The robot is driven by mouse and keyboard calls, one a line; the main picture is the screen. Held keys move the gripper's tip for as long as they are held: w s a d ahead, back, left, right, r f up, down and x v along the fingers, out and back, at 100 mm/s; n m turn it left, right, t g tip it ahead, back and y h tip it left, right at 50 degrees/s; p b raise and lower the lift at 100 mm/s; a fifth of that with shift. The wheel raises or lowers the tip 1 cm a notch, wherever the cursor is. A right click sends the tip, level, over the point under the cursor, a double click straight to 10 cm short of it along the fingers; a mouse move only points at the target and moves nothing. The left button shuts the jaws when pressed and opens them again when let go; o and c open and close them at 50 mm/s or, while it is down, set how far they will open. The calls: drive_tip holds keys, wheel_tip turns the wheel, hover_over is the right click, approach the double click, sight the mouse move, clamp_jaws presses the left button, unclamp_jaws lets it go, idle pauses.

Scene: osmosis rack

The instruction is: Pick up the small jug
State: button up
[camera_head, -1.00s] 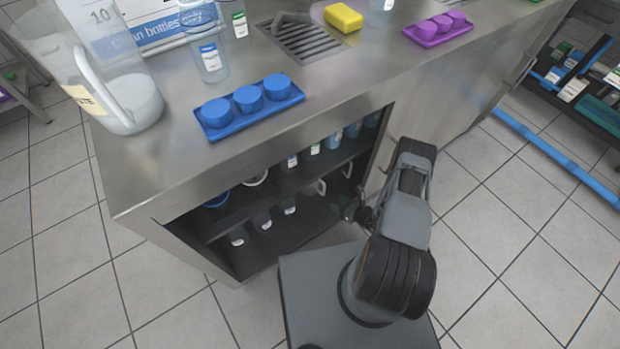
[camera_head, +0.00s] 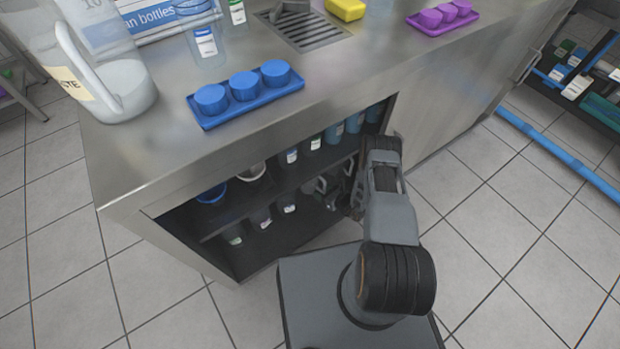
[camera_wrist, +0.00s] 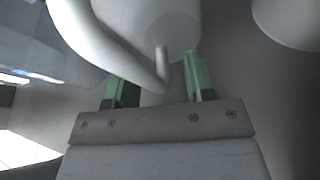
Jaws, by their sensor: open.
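A pale jug (camera_wrist: 150,28) fills the top of the wrist view. Its curved handle (camera_wrist: 105,50) sweeps down the left side to near the fingers. My gripper (camera_wrist: 160,78) is open, with its two green fingers on either side of the lower end of the handle. I cannot tell whether they touch it. In the head view, my gripper (camera_head: 348,195) reaches into the right part of the open cabinet, beside a pale jug (camera_head: 322,184). The fingertips are too dark and small to tell apart there.
A second pale vessel (camera_wrist: 292,20) stands close on the right in the wrist view. The cabinet shelf (camera_head: 225,222) holds several bottles and containers. The steel counter (camera_head: 165,160) overhangs the opening, with a blue tray (camera_head: 247,108) on top.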

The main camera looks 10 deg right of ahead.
clamp_jaws()
idle(0.4)
